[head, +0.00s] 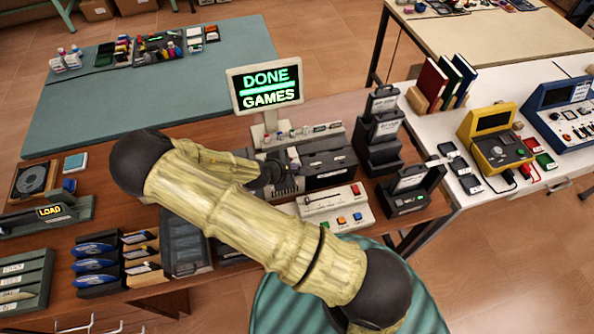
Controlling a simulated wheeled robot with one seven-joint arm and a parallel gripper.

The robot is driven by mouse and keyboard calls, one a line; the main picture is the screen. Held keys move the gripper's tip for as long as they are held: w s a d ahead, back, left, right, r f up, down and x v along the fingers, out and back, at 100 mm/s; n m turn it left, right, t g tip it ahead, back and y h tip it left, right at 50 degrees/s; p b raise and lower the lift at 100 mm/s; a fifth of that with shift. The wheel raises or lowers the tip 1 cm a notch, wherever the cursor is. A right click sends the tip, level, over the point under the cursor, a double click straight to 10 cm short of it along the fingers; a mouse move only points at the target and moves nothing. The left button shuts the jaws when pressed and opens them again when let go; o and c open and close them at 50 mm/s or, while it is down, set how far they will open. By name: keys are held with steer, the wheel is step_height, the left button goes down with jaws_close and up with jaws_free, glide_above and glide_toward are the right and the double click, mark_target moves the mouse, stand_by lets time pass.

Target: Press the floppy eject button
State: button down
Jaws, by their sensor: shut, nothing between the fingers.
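My gripper (292,157) is small and dark in the head view, at the far end of my arm, beside a dark grey drive-like unit (330,160) on the brown desk. The gripper is shut and holds nothing. I cannot tell whether its tip touches the unit. The floppy eject button cannot be made out; it is too small or hidden by my gripper and arm. A monitor (266,88) behind the gripper reads "DONE" and "GAMES" in lit letters.
A beige panel with coloured buttons (336,210) lies in front of the unit. Black stands (380,135) rise to the right. Disk trays (185,245) and a "LOAD" device (50,213) are at left. The teal table (200,85) is mostly clear.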

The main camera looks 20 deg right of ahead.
steer(key=shift+f, duration=0.4)
stand_by(0.4)
stand_by(0.4)
steer(key=shift+r+p, duration=0.75)
steer(key=shift+r, duration=0.1)
step_height(320, 180, up, 5)
steer(key=p, duration=0.4)
steer(key=shift+p, duration=0.35)
stand_by(0.4)
